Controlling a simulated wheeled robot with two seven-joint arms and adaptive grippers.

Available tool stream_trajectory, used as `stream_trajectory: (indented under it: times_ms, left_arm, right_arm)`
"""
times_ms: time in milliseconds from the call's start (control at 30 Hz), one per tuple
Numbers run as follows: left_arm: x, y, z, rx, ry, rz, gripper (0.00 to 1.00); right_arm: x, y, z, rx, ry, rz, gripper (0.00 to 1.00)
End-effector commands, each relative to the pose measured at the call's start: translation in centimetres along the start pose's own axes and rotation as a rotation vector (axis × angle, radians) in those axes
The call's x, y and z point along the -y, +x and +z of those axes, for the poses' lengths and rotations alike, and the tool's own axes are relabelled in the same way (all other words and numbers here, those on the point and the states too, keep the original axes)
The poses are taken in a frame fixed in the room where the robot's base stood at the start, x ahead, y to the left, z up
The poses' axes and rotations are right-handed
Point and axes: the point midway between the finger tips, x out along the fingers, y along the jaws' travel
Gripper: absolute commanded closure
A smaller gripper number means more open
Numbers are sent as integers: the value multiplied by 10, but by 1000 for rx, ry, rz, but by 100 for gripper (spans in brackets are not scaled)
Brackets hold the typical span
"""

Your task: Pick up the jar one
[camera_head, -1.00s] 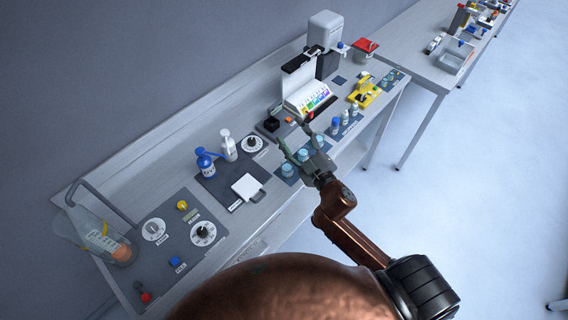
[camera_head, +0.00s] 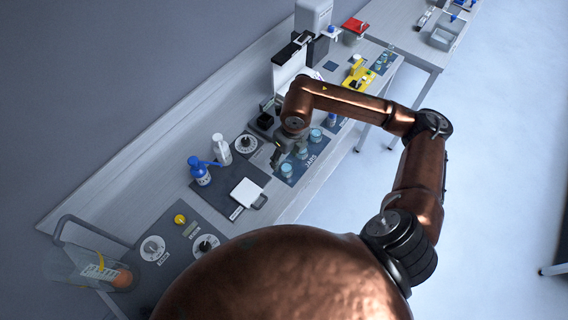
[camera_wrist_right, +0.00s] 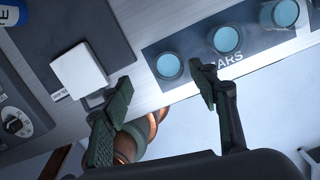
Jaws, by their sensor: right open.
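Three light-blue-topped jars stand in a row on a dark mat marked JARS (camera_head: 310,166): a near jar (camera_head: 286,170), a middle jar (camera_head: 301,153) and a far jar (camera_head: 315,135). I cannot read which is jar one. In the wrist view they show as the left jar (camera_wrist_right: 169,66), the middle jar (camera_wrist_right: 227,38) and the right jar (camera_wrist_right: 285,13). My right gripper (camera_head: 283,153) is open and empty, close by the near jar. In the wrist view its fingers (camera_wrist_right: 160,76) are spread, with the left jar beyond the gap between them. My left gripper is out of view.
A white square pad (camera_head: 246,191) lies on a dark mat left of the jars. A yellow device (camera_head: 357,76) is farther right. The table's front edge runs close to the jars.

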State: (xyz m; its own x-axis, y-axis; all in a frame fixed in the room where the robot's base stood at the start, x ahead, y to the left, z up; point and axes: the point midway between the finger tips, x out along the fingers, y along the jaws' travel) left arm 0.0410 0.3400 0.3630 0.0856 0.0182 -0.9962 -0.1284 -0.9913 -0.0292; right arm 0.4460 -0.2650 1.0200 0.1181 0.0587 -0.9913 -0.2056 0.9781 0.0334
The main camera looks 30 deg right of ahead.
Motion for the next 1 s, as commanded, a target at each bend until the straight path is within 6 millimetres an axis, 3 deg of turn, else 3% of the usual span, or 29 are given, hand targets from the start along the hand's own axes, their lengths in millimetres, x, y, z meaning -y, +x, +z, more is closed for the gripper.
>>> stream_trajectory:
  times_ms: [100,633,1000]
  left_arm:
    - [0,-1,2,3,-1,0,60]
    - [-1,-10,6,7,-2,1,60]
    - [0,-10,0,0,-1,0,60]
  right_arm:
    - [10,6,-1,-10,7,-38,46]
    - [12,70,-9,-9,7,-35,46]
    - [13,76,-9,-8,7,-34,49]
